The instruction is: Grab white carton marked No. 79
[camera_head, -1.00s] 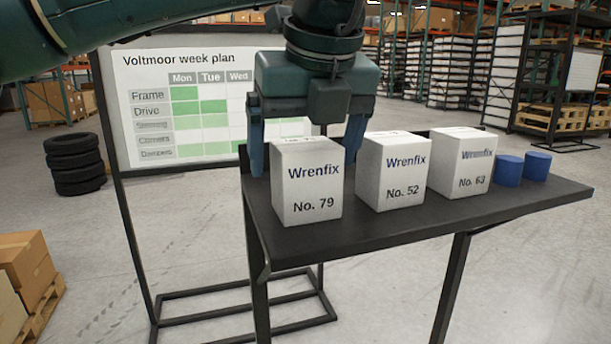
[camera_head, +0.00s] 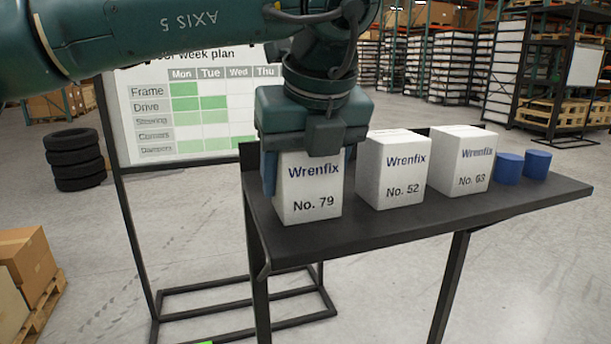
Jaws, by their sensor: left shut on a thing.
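The white carton marked No. 79 (camera_head: 312,190) stands upright at the left end of the dark shelf table (camera_head: 400,228). My left gripper (camera_head: 308,178) has come down over it from above, with one finger along its left side and the other at its right side, partly hidden. The gripper is shut on this carton, and its palm covers the carton's top. The carton still rests on the table. My right gripper is not in view.
A carton marked No. 52 (camera_head: 391,175) stands close to the right, then one marked No. 63 (camera_head: 461,165). Two blue cylinders (camera_head: 509,170) (camera_head: 537,164) stand at the right end. A planning board (camera_head: 185,115) stands behind on the left. The table's front strip is bare.

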